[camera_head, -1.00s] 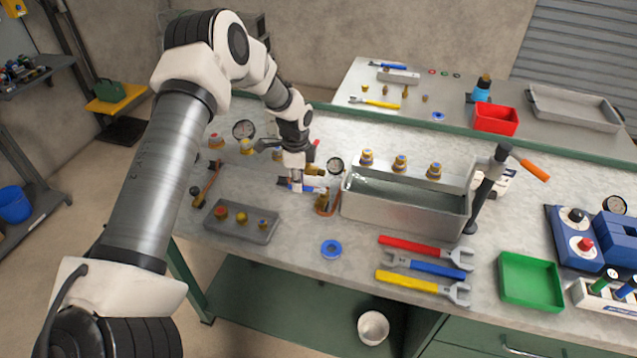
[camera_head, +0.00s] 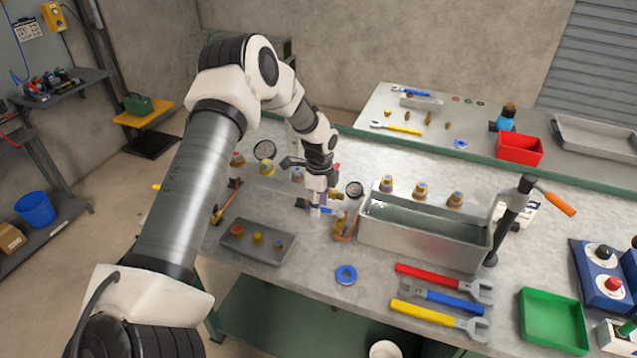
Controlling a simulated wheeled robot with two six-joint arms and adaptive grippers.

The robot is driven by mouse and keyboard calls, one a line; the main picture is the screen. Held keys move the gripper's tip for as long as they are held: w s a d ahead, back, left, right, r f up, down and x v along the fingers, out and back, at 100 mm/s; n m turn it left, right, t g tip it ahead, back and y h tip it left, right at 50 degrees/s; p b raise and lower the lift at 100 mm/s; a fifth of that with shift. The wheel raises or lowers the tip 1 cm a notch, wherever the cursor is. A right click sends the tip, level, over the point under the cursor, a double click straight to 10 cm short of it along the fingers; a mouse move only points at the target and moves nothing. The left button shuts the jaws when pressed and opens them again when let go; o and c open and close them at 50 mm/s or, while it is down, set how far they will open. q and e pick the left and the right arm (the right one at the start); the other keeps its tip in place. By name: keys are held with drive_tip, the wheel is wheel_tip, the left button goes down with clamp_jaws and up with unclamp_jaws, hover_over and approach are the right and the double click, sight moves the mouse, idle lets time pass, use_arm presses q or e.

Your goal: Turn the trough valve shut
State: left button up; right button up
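The metal trough (camera_head: 418,240) stands on the bench with clear liquid in it. Just left of it is a small brass fitting (camera_head: 342,226) on a brown base. My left gripper (camera_head: 318,203) points down right over the blue part. Its fingers are small and overlap the blue part, so I cannot tell whether they touch it or grip it. How far the valve is turned cannot be made out. My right gripper is not in view.
A grey tray (camera_head: 256,243) with fittings lies front left. A blue ring (camera_head: 346,275) and red, blue and yellow wrenches (camera_head: 441,318) lie in front. A hand pump (camera_head: 511,222) with an orange handle stands right of the trough.

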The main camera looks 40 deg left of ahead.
use_arm(q)
drive_tip(key=shift+w+r, duration=0.1)
drive_tip(key=shift+w, duration=0.05)
drive_tip(key=shift+r, duration=0.15)
wheel_tip(320, 180, up, 12)
drive_tip(key=shift+f, duration=0.2)
idle(0.5)
